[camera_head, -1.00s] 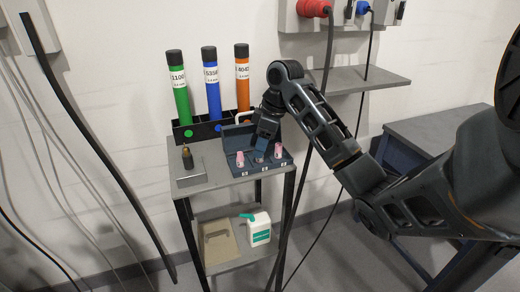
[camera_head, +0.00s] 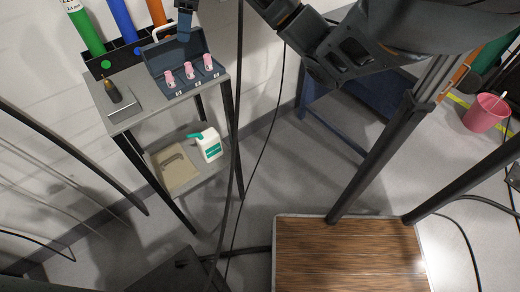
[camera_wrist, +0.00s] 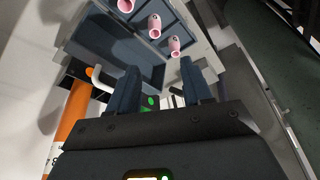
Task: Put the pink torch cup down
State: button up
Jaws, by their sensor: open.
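Three pink torch cups stand in a row in an open dark case: a left cup (camera_head: 170,78), a middle cup (camera_head: 189,70) and a right cup (camera_head: 208,62). The cups also show in the wrist view, with one (camera_wrist: 126,6) near the top edge, one (camera_wrist: 155,25) in the middle and one (camera_wrist: 175,46) lowest. The open case (camera_head: 153,62) rests on a grey stand. My gripper (camera_wrist: 160,66) is open, with nothing between its fingers. It is apart from the cups, by the lid side of the case; in the head view it is only partly visible at the top.
Green, blue and orange tubes (camera_head: 122,20) stand in a black rack behind the case. A brass-tipped piece (camera_head: 112,92) sits on a metal plate to its left. A white jug (camera_head: 209,145) and a beige tray (camera_head: 175,170) are on the lower shelf. A pink bucket (camera_head: 485,112) stands right.

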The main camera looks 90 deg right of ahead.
jog(key=w+a+f+m+t+y, duration=0.1)
jog(key=w+a+f+t, duration=0.15)
jog(key=w+a, duration=0.6)
jog(key=w+a+f+t+y, duration=0.1)
jog(key=w+a+t, duration=0.3)
jog(key=w+a, duration=0.4)
jog(key=s+a+f+m+t+h, duration=0.1)
jog(key=a+f+m+t, duration=0.25)
jog(key=a, duration=1.25)
jog(key=s+a+f+m+h, duration=0.1)
jog(key=s+a+f, duration=0.3)
jog(key=s, duration=0.5)
jog(key=s+a+f+m+h, duration=0.2)
jog(key=s+a, duration=0.3)
jog(key=s, duration=0.4)
jog(key=s+d+r+n, duration=0.1)
jog(key=s+r+n, duration=0.1)
jog(key=s, duration=0.7)
jog(key=s+d+r+n+t+y, duration=0.1)
jog(key=s+r+n, duration=0.2)
jog(key=s, duration=0.5)
jog(key=shift+s+r, duration=0.4)
jog(key=shift+r, duration=0.45)
